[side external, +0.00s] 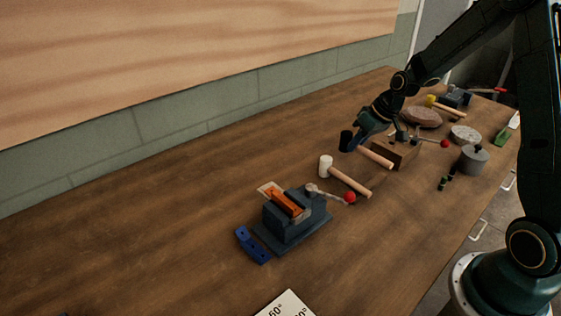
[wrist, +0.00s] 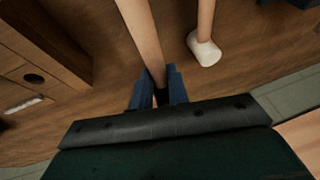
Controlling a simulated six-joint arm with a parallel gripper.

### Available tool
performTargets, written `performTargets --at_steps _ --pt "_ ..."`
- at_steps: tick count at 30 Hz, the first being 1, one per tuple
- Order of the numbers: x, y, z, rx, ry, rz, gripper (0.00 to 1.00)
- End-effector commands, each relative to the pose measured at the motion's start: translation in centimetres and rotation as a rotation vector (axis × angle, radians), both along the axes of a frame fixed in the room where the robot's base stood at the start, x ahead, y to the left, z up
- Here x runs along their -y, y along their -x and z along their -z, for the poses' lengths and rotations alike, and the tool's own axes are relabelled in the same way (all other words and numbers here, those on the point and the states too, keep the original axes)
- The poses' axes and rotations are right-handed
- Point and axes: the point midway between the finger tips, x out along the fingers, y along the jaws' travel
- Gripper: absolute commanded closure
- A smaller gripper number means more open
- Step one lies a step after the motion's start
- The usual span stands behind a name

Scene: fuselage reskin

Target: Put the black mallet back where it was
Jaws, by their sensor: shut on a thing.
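The black mallet has a dark head (side external: 346,141) and a light wooden handle (side external: 377,157). My gripper (side external: 361,143) is shut on the handle close to the head. In the wrist view the fingers (wrist: 158,90) pinch the handle (wrist: 143,35), which runs toward the top of the picture; the head is mostly hidden there. The mallet is low over or on the table; I cannot tell if it touches. A white-headed mallet (side external: 326,166) lies beside it, nearer the vise, and its head also shows in the wrist view (wrist: 205,52).
A wooden block (side external: 398,154) with holes stands close right of the held handle. A blue-grey vise (side external: 290,222) holds an orange piece in front. A grey pot (side external: 473,160), a brown disc (side external: 423,118) and a yellow-headed mallet (side external: 446,106) lie farther right. Table left of the mallets is clear.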

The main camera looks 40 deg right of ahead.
Motion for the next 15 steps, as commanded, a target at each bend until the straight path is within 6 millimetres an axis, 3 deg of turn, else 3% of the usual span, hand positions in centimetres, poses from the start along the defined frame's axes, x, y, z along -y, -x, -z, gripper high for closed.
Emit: performTargets --at_steps 8,15 --pt "0.0 0.0 0.5 0.0 -0.001 0.0 1.0" --pt "0.0 0.0 2.8 -0.001 -0.001 0.0 1.0"
